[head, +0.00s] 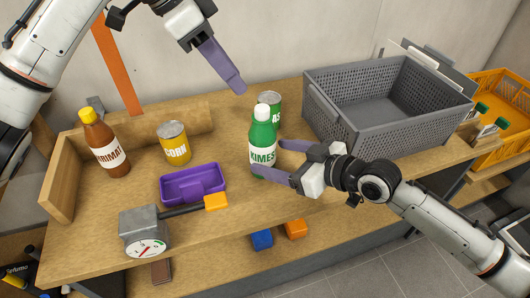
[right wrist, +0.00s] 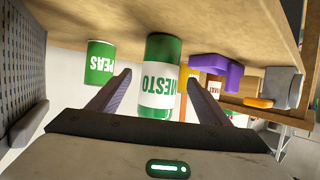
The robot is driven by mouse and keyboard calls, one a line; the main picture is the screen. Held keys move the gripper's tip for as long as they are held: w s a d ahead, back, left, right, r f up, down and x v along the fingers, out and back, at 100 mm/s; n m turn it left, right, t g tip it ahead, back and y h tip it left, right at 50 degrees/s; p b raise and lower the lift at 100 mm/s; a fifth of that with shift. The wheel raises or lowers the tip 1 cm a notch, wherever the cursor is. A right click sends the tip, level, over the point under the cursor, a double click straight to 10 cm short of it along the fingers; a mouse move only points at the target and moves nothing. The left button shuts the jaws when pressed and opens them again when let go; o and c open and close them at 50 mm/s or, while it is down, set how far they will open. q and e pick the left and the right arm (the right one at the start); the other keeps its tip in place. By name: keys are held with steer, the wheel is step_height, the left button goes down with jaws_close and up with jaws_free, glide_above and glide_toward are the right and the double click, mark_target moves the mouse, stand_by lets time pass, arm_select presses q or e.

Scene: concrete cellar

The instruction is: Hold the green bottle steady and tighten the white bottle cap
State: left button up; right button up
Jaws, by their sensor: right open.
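The green bottle (head: 262,136) stands upright on the wooden bench with its white cap (head: 262,112) on top. It also shows upside down in the right wrist view (right wrist: 161,50), where its cap is hidden. My right gripper (head: 269,158) is open, low beside the bottle, with a finger on either side of it. In the right wrist view the bottle stands between the fingers, with visible gaps. My left gripper (head: 240,88) is above and to the left of the cap, apart from it. Its fingers overlap in the head view, so its opening is unclear.
A green can (head: 270,98) stands close behind the bottle. A grey crate (head: 325,121) is to the right. A purple tray (head: 193,185), a yellow can (head: 174,144), a brown bottle (head: 99,138) and a grey gauge (head: 143,226) stand to the left.

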mark_target(261, 153)
steer(key=shift+x, duration=2.6)
steer(key=shift+r, duration=0.1)
steer(key=c, duration=1.4)
steer(key=shift+o, duration=0.2)
